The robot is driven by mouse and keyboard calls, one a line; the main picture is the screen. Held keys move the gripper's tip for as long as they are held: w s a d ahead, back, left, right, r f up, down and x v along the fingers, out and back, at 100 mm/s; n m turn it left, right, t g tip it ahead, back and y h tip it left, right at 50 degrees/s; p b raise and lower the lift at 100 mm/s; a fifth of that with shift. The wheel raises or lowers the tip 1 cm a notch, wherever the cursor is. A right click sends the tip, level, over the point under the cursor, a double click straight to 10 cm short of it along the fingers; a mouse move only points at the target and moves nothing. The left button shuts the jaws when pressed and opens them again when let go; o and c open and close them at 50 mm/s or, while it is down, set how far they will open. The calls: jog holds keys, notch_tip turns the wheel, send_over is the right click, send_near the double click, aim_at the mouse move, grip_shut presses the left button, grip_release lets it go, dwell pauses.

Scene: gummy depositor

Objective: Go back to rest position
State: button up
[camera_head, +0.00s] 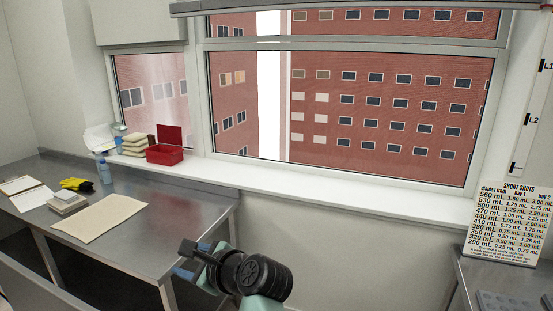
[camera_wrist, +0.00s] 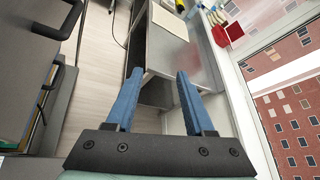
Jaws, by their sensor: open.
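My gripper (camera_head: 192,259) is at the bottom middle of the head view, in front of the right end of the steel table. In the wrist view my gripper (camera_wrist: 158,75) points its two blue fingers up the picture. They are spread apart with nothing between them. Only floor and the table's end show behind the gap.
The steel table (camera_head: 165,232) carries a beige mat (camera_head: 101,218), yellow gloves (camera_head: 76,184), a blue bottle (camera_head: 104,172) and a small device (camera_head: 67,203). A red box (camera_head: 165,154) stands on the windowsill. A sign (camera_head: 507,224) stands on the right counter. Dark cabinets (camera_wrist: 28,70) lie left of my gripper.

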jog(key=s+d+r+n+t+h+b, duration=0.1)
jog(key=d+r+n+t+h, duration=0.2)
jog(key=d+r+n+t, duration=0.5)
jog(key=s+d+r+n+t+h+b, duration=0.15)
jog(key=d+r, duration=0.25)
jog(key=r, duration=0.7)
jog(key=s+d+r+n+t+h, duration=0.3)
jog(key=s+r+n+t, duration=0.1)
jog(key=s+r, duration=0.5)
jog(key=s+d+r+n+t+h+b, duration=0.1)
jog(key=s+d+r+n+t+h, duration=0.2)
jog(key=s+r+n+t, duration=0.2)
jog(key=s+r+n, duration=0.1)
jog(key=s+r, duration=0.2)
jog(key=s, duration=0.4)
jog(key=shift+d+r, duration=0.2)
jog(key=shift+r, duration=0.15)
jog(key=shift+t, duration=0.25)
